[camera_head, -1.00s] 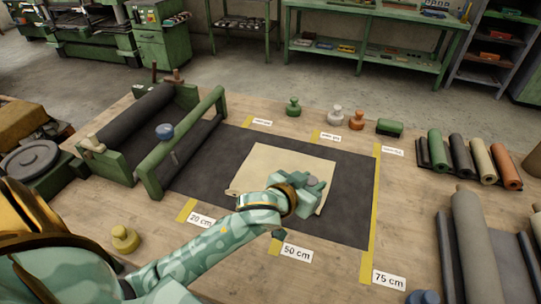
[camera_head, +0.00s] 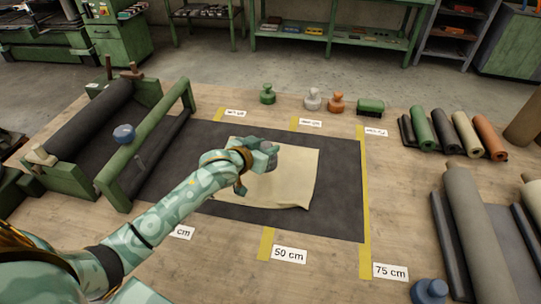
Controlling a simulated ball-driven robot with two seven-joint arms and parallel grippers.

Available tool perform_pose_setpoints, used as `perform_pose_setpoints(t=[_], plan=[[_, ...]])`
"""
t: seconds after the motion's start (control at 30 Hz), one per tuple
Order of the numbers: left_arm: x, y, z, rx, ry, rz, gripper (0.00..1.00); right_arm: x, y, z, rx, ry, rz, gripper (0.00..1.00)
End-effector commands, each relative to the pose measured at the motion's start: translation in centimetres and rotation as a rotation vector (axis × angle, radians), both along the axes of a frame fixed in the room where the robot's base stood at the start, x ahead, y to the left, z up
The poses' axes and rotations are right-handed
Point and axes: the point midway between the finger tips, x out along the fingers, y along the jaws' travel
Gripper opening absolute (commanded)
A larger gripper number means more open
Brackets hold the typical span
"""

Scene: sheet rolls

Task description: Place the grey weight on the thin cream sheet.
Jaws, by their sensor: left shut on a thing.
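The thin cream sheet (camera_head: 292,182) lies on the dark mat (camera_head: 340,205), with its front right edge a little curled. My left gripper (camera_head: 264,155) is over the far middle part of the sheet, shut on the grey weight (camera_head: 271,152). The gripper's fingers and wrist hide part of the weight. I cannot tell whether the weight touches the sheet. My left arm covers the sheet's left part. My right gripper is not in view.
A green-framed roller stand (camera_head: 118,150) with a blue knob is at the left. Green, pale and orange weights (camera_head: 336,102) and a green brush (camera_head: 370,107) stand behind the mat. Rolls (camera_head: 465,135) lie at the right. A blue weight (camera_head: 429,291) is at the front right.

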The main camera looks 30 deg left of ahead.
Motion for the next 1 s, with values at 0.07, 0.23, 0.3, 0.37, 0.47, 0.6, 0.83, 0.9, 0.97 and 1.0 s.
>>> perform_pose_setpoints(t=[0.07,0.23,0.3,0.37,0.47,0.6,0.83,0.9,0.97,1.0], plan=[[1.0,0.7,-1.3,-0.001,-0.007,0.001,0.0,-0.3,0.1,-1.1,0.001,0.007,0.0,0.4],[1.8,1.2,-2.2,-0.003,-0.01,-0.001,0.0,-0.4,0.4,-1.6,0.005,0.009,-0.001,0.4],[2.0,1.3,-2.3,-0.002,-0.011,-0.001,0.0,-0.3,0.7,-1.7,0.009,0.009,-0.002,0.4],[2.2,1.5,-2.6,0.0,-0.01,0.0,0.0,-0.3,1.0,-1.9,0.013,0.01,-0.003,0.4],[2.6,1.9,-3.9,-0.001,-0.008,0.001,0.0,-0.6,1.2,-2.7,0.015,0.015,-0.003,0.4],[2.5,1.8,-6.2,-0.002,-0.006,-0.001,0.0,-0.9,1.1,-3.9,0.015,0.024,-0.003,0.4],[2.5,1.8,-6.1,0.0,-0.01,0.0,0.0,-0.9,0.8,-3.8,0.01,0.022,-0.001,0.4],[2.5,1.8,-6.1,-0.001,-0.01,0.0,0.0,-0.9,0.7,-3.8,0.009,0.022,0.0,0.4],[2.5,1.8,-6.2,-0.001,-0.01,0.0,0.0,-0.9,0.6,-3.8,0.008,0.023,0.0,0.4],[2.5,1.8,-6.3,-0.001,-0.01,0.0,0.0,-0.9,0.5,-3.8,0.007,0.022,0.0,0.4]])
